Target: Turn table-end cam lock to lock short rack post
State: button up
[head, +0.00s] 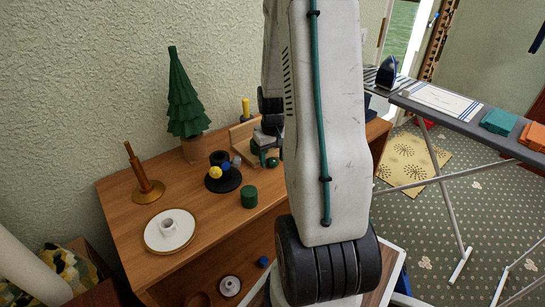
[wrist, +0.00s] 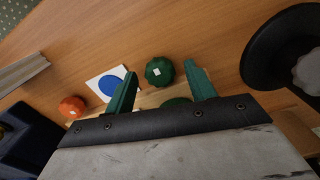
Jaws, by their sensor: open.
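My gripper (wrist: 160,70) is open, with its two green fingers apart. In the wrist view a round dark green knob (wrist: 160,71) with a white square mark shows between the fingertips, and I cannot tell if they touch it. An orange knob (wrist: 73,107), also with a white mark, lies to the left. Between the two is a white card (wrist: 97,81) with a blue disc. No label shows which knob is the table-end cam lock. The short rack post cannot be made out. In the head view my arm hides much of the gripper's surroundings.
The wooden table (head: 125,205) holds a green tree (head: 188,95), a brown spindle (head: 138,170), a white plate (head: 155,232), a black-based piece (head: 222,185) and a green cylinder (head: 249,197). A yellow-handled object (head: 246,105) stands behind. An ironing board (head: 455,120) is at right.

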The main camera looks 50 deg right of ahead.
jog(key=c, duration=1)
jog(key=shift+m, duration=2.3)
jog(key=o, duration=1)
